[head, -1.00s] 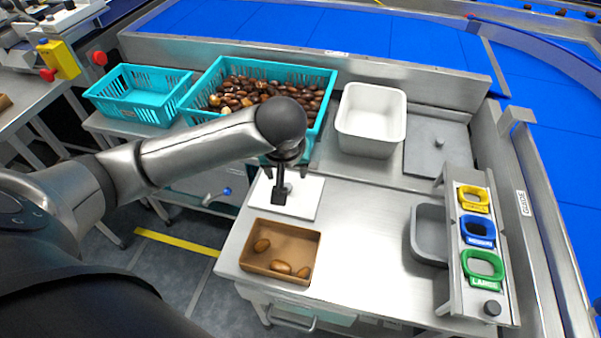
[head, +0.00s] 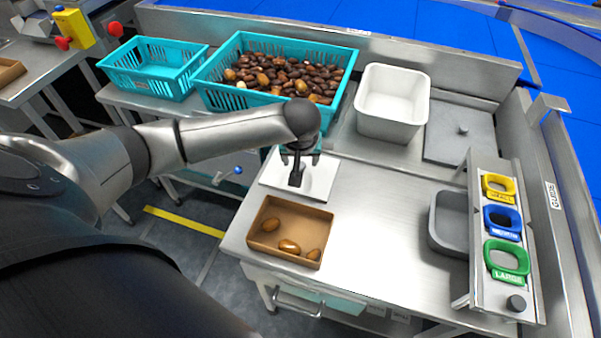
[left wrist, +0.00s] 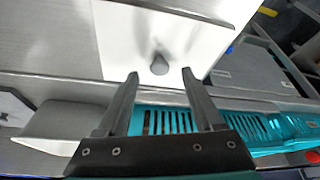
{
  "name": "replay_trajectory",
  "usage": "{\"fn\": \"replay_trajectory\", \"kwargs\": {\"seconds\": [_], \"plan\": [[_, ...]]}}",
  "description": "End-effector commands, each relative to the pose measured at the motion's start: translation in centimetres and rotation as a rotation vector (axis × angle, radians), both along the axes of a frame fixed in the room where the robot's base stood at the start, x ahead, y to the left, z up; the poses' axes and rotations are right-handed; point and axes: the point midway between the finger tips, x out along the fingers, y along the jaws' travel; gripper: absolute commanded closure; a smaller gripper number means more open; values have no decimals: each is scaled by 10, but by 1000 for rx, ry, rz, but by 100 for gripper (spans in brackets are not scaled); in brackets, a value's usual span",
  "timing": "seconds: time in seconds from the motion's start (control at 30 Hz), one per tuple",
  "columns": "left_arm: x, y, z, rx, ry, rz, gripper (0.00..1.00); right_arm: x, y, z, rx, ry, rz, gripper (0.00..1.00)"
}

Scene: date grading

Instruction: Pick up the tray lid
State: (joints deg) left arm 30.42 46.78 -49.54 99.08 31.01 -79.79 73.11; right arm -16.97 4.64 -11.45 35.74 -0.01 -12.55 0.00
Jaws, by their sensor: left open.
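The tray lid is a flat white square plate (head: 318,186) with a small grey knob in its middle. It lies on the steel table just behind the brown tray (head: 258,252), which holds a few brown dates. My left gripper (head: 297,176) points down over the lid, open. In the left wrist view its two fingers (left wrist: 160,76) are apart, with the knob (left wrist: 159,64) showing between and slightly beyond the tips. I cannot tell how high the tips are above the lid (left wrist: 120,40). My right gripper is not in view.
A teal crate of dates (head: 232,98), an empty teal crate (head: 130,82) and a white bin (head: 392,128) stand behind. A grey plate with a knob (head: 445,145) lies back right. A rack (head: 515,280) with coloured rings stands right. The table's middle is clear.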

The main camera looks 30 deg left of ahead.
Motion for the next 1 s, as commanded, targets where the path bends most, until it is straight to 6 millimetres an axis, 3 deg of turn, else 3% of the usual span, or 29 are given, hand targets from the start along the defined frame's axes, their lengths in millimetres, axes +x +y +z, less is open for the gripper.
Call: {"fn": "replay_trajectory", "kwargs": {"seconds": [0.2, 0.47, 1.0], "plan": [[9, 5, -24, -1, 1, -1, 32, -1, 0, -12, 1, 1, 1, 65], [9, 6, -25, -1, 1, -1, 32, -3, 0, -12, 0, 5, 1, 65], [9, 6, -25, 0, 1, -1, 92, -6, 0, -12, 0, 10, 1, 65]]}}
